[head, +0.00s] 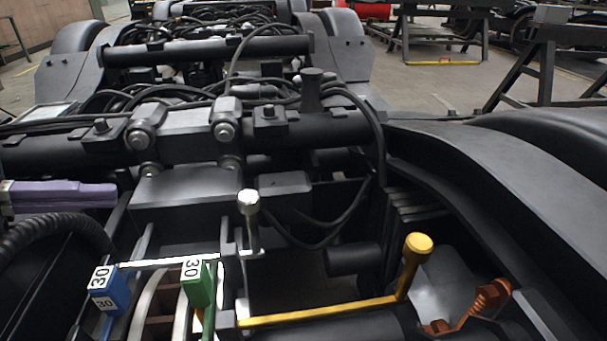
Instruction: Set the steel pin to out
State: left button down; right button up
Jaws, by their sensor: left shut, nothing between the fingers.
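The steel pin (250,220) is a pale silver rod with a round head, standing nearly upright in the middle of the lower picture. Its lower end meets a small light bracket; how deep it sits there I cannot tell. My left gripper (112,195), with purple fingers, comes in from the left edge. It is shut and empty, well to the left of the pin and apart from it. My right gripper is not in view.
A yellow lever (413,262) with a round knob stands right of the pin. Blue (108,290) and green (197,285) blocks marked 30 are at lower left. An orange-brown spring part (490,297) is at lower right. Black cables (372,120) loop above the dark frame.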

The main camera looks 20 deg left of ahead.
pick_arm(q)
jog(key=shift+m+g+h, duration=0.4)
jog(key=shift+m, duration=0.3)
jog(key=b+x, duration=0.2)
jog(key=x, duration=0.2)
jog(key=f+b+x, duration=0.1)
jog(key=x, duration=0.4)
jog(key=b+x, duration=0.2)
jog(key=x, duration=0.2)
jog(key=shift+w+a+f+b, duration=0.1)
jog(key=shift+f+b, duration=0.2)
jog(key=shift+f, duration=0.1)
jog(key=shift+w, duration=0.15)
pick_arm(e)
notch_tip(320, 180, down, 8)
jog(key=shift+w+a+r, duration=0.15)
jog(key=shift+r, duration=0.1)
pick_arm(q)
jog(key=shift+d, duration=0.25)
